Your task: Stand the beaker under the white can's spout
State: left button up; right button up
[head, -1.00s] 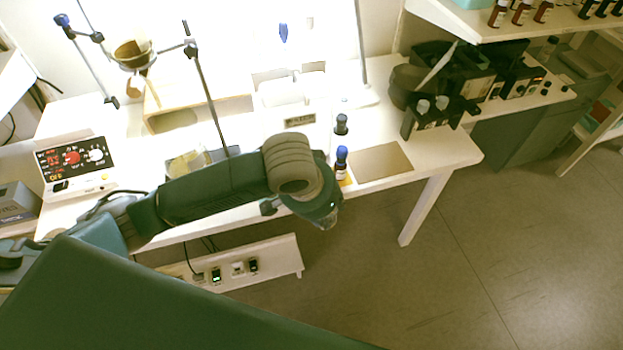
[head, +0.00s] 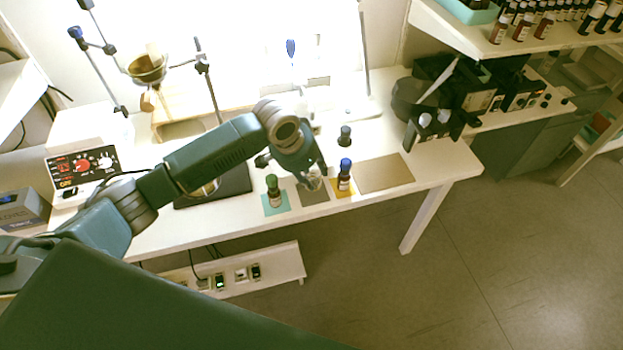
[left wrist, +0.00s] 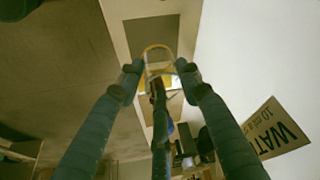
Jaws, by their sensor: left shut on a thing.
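My left gripper (head: 314,177) hangs over the front part of the white bench, between a green-capped and a blue-capped bottle. It is shut on a clear glass beaker, which shows between the two fingertips in the left wrist view (left wrist: 158,63). In the head view the beaker is small and mostly covered by the fingers. The white can's label, reading "WAT… 10", shows at the right in the left wrist view (left wrist: 272,128). In the head view the can is washed out by glare and partly behind my arm; its spout cannot be made out. My right gripper is not in view.
The green-capped bottle (head: 274,190) and blue-capped bottle (head: 344,175) stand close on either side of the gripper. A black-capped bottle (head: 345,137) stands behind. A metal stand (head: 208,85) rises at the left. A bare brown mat (head: 386,173) lies at the right.

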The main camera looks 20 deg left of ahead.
aim_at(312, 182)
pick_arm(q)
jog(key=shift+f+p, duration=0.35)
jog(key=shift+f, duration=1.5)
jog(key=o, duration=1)
jog(key=shift+a, duration=0.1)
jog(key=v, duration=1.2)
jog(key=shift+r, duration=0.1)
